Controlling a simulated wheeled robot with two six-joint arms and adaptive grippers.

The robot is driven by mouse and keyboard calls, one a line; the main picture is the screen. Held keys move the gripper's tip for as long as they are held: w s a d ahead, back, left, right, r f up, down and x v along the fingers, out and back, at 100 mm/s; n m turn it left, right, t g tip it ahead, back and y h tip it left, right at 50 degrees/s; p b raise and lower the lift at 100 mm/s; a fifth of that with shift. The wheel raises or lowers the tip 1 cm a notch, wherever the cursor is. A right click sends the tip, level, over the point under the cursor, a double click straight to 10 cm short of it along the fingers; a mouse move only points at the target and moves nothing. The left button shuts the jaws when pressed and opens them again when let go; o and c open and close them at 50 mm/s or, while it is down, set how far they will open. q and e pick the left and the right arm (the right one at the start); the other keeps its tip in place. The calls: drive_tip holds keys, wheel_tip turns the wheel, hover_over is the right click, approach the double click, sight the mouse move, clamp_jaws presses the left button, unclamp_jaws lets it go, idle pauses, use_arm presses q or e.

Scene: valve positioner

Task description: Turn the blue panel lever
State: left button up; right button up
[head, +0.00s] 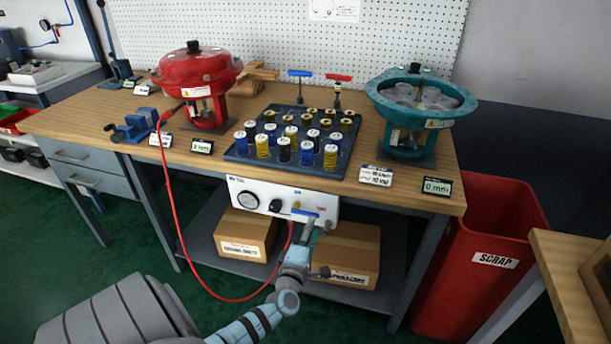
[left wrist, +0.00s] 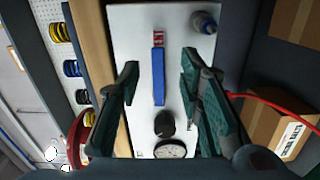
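The blue panel lever (head: 303,212) is on the front of a white control panel (head: 236,184) below the bench edge. In the left wrist view the blue lever (left wrist: 158,78) lies lengthwise between my fingers, with clear gaps on both sides. My left gripper (head: 309,236) is in front of the panel and partly covers its lower right part. The left wrist view shows this gripper (left wrist: 160,62) open and empty. Whether a fingertip touches the panel cannot be told. My right gripper is not in view.
A round gauge (head: 248,200) and a black knob (head: 275,206) are on the panel, left of the lever. A red hose (head: 181,235) hangs in front of the bench. Cardboard boxes (head: 352,250) stand on the shelf below. A red scrap bin (head: 480,285) stands at right.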

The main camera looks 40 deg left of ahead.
use_arm(q)
drive_tip(key=v, duration=0.7)
drive_tip(key=shift+s+d, duration=0.15)
drive_tip(key=shift+s, duration=0.1)
